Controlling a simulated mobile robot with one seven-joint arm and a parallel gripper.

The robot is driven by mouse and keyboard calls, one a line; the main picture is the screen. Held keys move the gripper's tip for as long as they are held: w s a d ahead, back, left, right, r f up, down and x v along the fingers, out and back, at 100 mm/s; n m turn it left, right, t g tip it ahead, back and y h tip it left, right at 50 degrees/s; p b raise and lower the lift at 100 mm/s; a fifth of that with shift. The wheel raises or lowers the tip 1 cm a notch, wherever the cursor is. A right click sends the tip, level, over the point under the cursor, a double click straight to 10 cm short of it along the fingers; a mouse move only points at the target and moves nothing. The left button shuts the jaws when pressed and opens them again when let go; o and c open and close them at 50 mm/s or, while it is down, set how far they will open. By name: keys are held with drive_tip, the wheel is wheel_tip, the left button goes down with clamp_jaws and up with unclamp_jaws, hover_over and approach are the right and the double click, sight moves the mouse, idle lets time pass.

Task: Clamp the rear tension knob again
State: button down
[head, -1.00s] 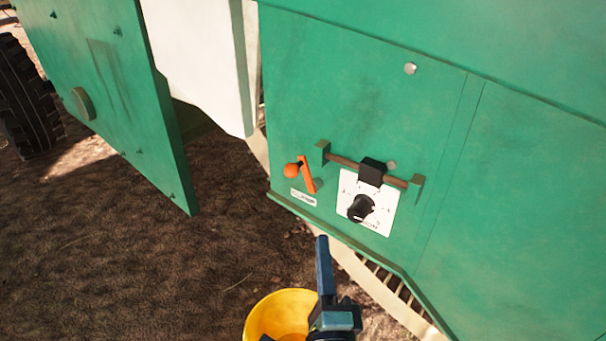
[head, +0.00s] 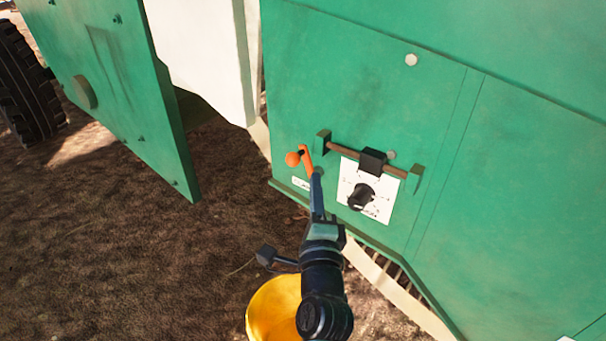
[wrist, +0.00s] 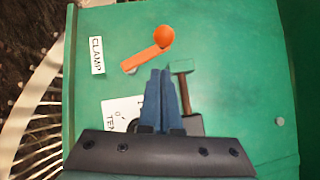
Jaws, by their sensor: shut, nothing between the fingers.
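The orange clamp lever with its ball end (head: 292,159) is on the green side panel (head: 440,110). In the wrist view the lever arm (wrist: 147,59) slants up to its ball, beside a white label reading CLAMP (wrist: 97,55). Black tension knob (head: 361,197) sits on a white dial plate (head: 379,208), right of the lever. My gripper (head: 316,174) is shut and empty. Its fingertips overlap the lower end of the lever in the head view; in the wrist view they (wrist: 161,71) lie just below the lever arm. I cannot tell whether they touch it.
A rod (head: 347,160) with a black block (head: 372,161) runs between two brackets above the dial. A yellow bucket (head: 272,306) stands on the ground under my arm. An open green door (head: 110,90) is at left.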

sight(303, 154)
drive_tip(key=shift+w+a+r+p, duration=0.25)
drive_tip(key=shift+w+a, duration=0.2)
drive_tip(key=shift+a, duration=0.15)
drive_tip(key=shift+w+a+r+p, duration=0.2)
drive_tip(key=shift+w+a+p, duration=0.05)
drive_tip(key=shift+w+a, duration=0.25)
drive_tip(key=shift+a+n, duration=0.15)
drive_tip(key=shift+n, duration=0.25)
